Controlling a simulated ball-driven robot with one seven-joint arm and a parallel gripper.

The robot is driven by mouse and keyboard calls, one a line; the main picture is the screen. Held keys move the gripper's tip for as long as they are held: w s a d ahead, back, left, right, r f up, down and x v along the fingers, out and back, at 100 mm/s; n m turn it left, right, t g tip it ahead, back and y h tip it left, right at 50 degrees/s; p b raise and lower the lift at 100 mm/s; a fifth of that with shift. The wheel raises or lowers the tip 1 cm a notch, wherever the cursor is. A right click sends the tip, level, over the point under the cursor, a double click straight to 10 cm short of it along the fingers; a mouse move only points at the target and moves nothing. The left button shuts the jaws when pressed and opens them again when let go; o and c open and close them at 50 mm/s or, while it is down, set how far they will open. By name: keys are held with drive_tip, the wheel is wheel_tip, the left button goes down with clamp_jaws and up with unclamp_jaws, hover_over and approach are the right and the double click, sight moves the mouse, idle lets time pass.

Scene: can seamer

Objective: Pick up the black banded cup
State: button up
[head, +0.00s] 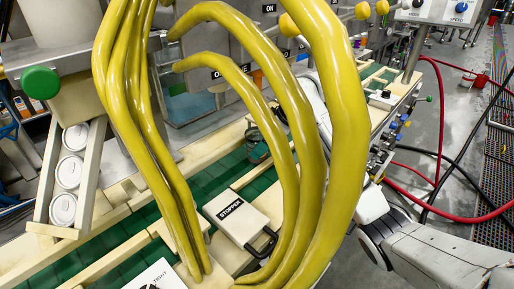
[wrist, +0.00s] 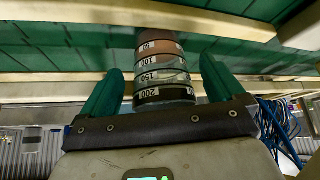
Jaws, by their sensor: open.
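The black banded cup (wrist: 165,78) is clear with dark and brown bands marked 50 to 200. In the wrist view it lies between the two teal fingers of my gripper (wrist: 162,68). The gripper is open, with a visible gap beside the cup on the left finger's side; on the right the finger looks closer. I cannot tell whether it touches. In the head view a small dark and teal shape, seemingly the cup (head: 256,146), shows on the green conveyor behind the yellow hoses. My gripper is mostly hidden there.
Thick yellow hoses (head: 345,130) arch across the head view. A STOPPER box (head: 238,217) with a black handle stands by the green conveyor (head: 205,180). A chute of white cans (head: 70,172) is at left. Red hoses lie on the floor at right.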

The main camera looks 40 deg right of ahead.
drive_tip(key=shift+x, duration=1.3)
drive_tip(key=shift+c, duration=0.3)
drive_tip(key=c, duration=1.1)
